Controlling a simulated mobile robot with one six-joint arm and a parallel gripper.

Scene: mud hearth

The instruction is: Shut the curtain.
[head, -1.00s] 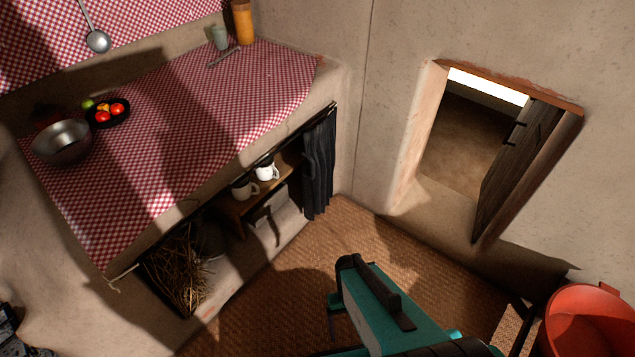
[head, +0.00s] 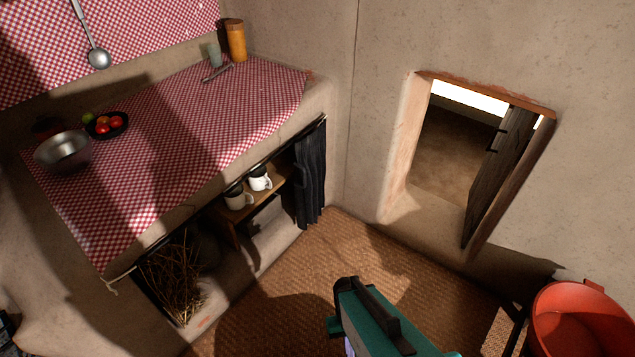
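A dark striped curtain (head: 309,176) hangs bunched at the right end of a rod (head: 225,196) under the counter's front edge. The rest of the opening below the counter is uncovered. It shows white mugs (head: 260,182) on a small wooden shelf and a heap of straw or twigs (head: 172,280) at the left. A teal and black part of my arm (head: 375,320) rises from the bottom of the head view, over the woven mat and apart from the curtain. I cannot make out gripper fingertips.
The checked-cloth counter (head: 190,130) holds a steel bowl (head: 64,152), a black bowl of fruit (head: 107,125) and an orange container (head: 235,40). A small wooden door (head: 497,175) stands ajar at the right. A red bucket (head: 575,320) is at lower right. The woven mat (head: 290,275) before the curtain is clear.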

